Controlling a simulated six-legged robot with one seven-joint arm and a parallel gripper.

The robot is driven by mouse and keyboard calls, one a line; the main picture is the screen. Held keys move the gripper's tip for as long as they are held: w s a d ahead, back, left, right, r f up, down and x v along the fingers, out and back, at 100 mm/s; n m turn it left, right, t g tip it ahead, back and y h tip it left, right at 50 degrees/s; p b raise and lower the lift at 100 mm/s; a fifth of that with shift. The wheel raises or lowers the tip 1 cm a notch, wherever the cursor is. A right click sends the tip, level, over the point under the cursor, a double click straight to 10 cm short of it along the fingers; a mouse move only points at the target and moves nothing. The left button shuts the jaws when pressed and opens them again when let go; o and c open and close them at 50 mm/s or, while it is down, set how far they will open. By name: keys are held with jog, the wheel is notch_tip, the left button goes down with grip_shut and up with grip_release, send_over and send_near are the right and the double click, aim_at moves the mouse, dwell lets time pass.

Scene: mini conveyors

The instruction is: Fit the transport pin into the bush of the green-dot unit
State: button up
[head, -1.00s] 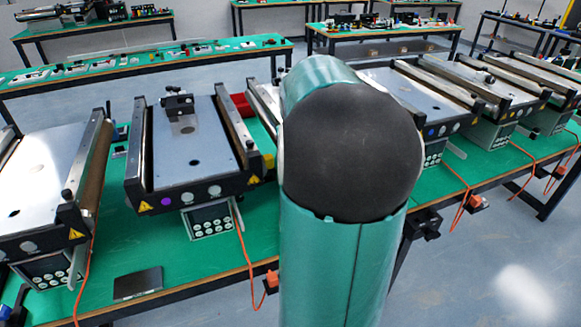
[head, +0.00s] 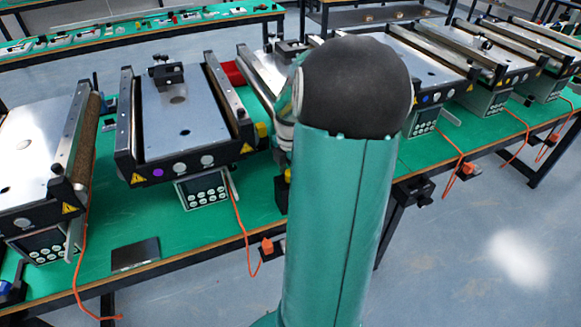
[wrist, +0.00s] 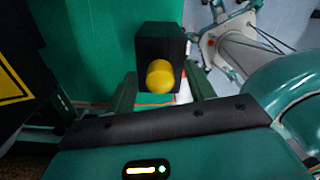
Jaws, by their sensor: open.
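In the wrist view a yellow rounded knob (wrist: 160,75) sits on a black block (wrist: 158,46) above the green bench top. It may be the transport pin's head, but I cannot tell. My gripper (wrist: 160,69) is open, with one finger on either side of the knob in the picture; contact is not visible. In the head view my arm hides the gripper. A yellow knob (head: 262,130) shows there at the right front corner of the purple-dot unit (head: 123,160). I cannot make out a green dot or a bush on any unit.
Other conveyor units stand left (head: 30,150) and right (head: 420,70) on the green bench (head: 245,205). A yellow warning triangle (wrist: 14,86) on a dark body is close to my gripper's left. A dark flat plate (head: 135,254) and orange cables lie in front.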

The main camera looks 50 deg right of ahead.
jog(key=c, duration=1.1)
notch_tip(320, 180, up, 13)
jog(key=shift+f, duration=0.15)
dwell(1.6)
dwell(0.3)
